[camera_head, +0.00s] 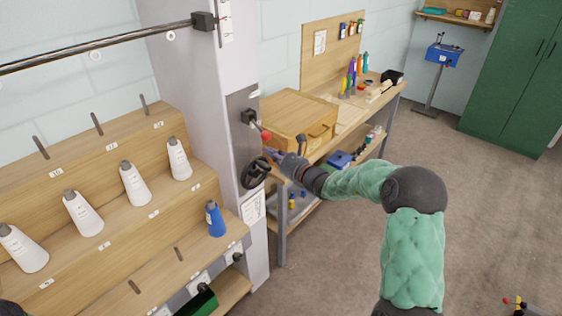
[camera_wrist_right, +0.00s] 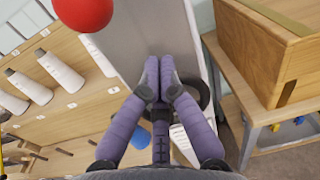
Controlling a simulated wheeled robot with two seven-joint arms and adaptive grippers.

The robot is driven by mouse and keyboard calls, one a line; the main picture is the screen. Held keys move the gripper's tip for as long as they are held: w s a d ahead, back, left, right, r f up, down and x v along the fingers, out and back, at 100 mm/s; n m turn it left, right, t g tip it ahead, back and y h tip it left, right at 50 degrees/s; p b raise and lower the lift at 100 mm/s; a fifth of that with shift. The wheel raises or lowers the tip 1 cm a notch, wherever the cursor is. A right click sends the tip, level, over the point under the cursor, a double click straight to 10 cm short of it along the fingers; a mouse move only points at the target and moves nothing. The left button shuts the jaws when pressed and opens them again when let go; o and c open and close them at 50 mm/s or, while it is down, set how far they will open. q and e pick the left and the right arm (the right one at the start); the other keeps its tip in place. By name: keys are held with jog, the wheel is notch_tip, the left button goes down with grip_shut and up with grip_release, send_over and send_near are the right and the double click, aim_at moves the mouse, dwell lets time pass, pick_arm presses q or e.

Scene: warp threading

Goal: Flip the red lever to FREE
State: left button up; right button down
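The red lever's ball knob (camera_head: 266,136) sticks out from a black mount (camera_head: 248,117) on the grey panel of the white column. In the right wrist view the red knob (camera_wrist_right: 82,12) is large at the top left, cut off by the frame edge. My right gripper (camera_head: 272,154) is just below the knob in the head view, apart from it as far as I can see. In the wrist view its purple fingers (camera_wrist_right: 159,70) are brought together at the tips with nothing between them. The FREE marking cannot be read.
A black handwheel (camera_head: 256,172) sits just below the lever, close to my right fingers. A wooden box (camera_head: 291,112) stands on the workbench to the right. A stepped rack (camera_head: 110,165) with white cones and a blue cone (camera_head: 215,219) is at the left.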

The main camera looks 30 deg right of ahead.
jog(key=shift+s+a+r+b, duration=0.1)
jog(key=shift+s+r, duration=0.1)
jog(key=shift+r, duration=0.45)
jog(key=shift+s+a+r+b, duration=0.1)
jog(key=shift+s+r, duration=0.1)
jog(key=shift+r, duration=0.4)
jog(key=shift+s+r+b, duration=0.1)
jog(key=shift+s+r, duration=0.1)
jog(key=shift+r, duration=0.45)
jog(key=shift+s+d+r+g+p, duration=0.1)
jog(key=shift+s+r+g+p, duration=0.15)
jog(key=shift+p, duration=0.8)
notch_tip(320, 180, up, 11)
jog(key=s+g+h+p, duration=0.1)
jog(key=g+p, duration=0.7)
jog(key=p, duration=3)
jog(key=shift+s+d+h, duration=0.3)
jog(key=shift+s+h, duration=0.05)
jog(key=shift+h, duration=0.55)
jog(key=shift+w+r+g, duration=0.1)
jog(key=shift+r+g, duration=0.05)
jog(key=shift+g, duration=0.1)
